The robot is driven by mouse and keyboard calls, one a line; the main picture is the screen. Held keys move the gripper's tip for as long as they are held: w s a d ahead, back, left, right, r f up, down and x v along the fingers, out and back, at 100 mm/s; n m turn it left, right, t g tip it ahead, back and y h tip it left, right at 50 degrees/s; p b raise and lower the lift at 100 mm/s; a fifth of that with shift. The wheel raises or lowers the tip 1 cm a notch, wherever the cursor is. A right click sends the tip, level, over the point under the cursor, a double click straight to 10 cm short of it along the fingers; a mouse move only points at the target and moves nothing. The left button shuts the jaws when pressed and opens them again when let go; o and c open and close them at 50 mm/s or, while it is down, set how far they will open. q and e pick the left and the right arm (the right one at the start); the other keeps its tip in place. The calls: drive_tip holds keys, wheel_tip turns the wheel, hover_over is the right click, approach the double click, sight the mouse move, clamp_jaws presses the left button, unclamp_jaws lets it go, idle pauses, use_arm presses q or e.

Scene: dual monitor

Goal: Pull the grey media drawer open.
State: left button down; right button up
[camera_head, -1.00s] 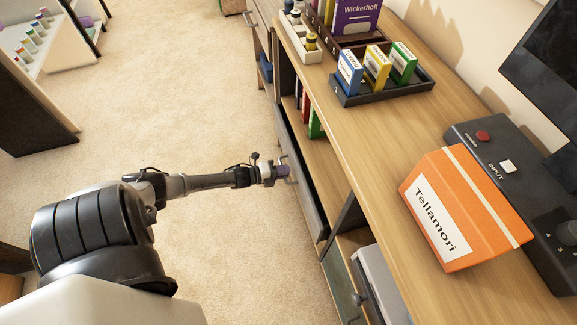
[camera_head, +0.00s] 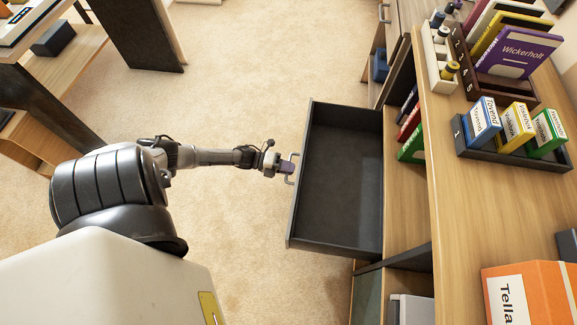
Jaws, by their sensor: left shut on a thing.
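The grey media drawer (camera_head: 342,185) stands well out from the wooden cabinet, and its dark inside shows empty. Its metal handle (camera_head: 292,168) is on the front panel, on the left side in the picture. My left gripper (camera_head: 288,167) is shut on this handle. My left arm reaches in from the left, over the carpet. My right gripper is not in view.
The cabinet top (camera_head: 450,230) bears a dark tray (camera_head: 490,150) with blue, yellow and green boxes, a white holder (camera_head: 437,70) with small bottles, books and an orange box (camera_head: 530,292). Folders stand on the shelf beside the drawer. Carpet is clear left of the drawer.

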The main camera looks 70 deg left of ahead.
use_arm(q)
drive_tip(key=shift+s+a, duration=0.1)
drive_tip(key=shift+s, duration=0.05)
drive_tip(key=c, duration=1.2)
unclamp_jaws()
drive_tip(key=shift+s+a, duration=0.1)
drive_tip(key=shift+s, duration=0.05)
drive_tip(key=p+v, duration=0.3)
drive_tip(key=v, duration=1)
drive_tip(key=shift+s+a+r+p, duration=0.15)
drive_tip(key=shift+s+a+p, duration=0.1)
drive_tip(key=shift+p, duration=0.15)
drive_tip(key=shift+w, duration=0.1)
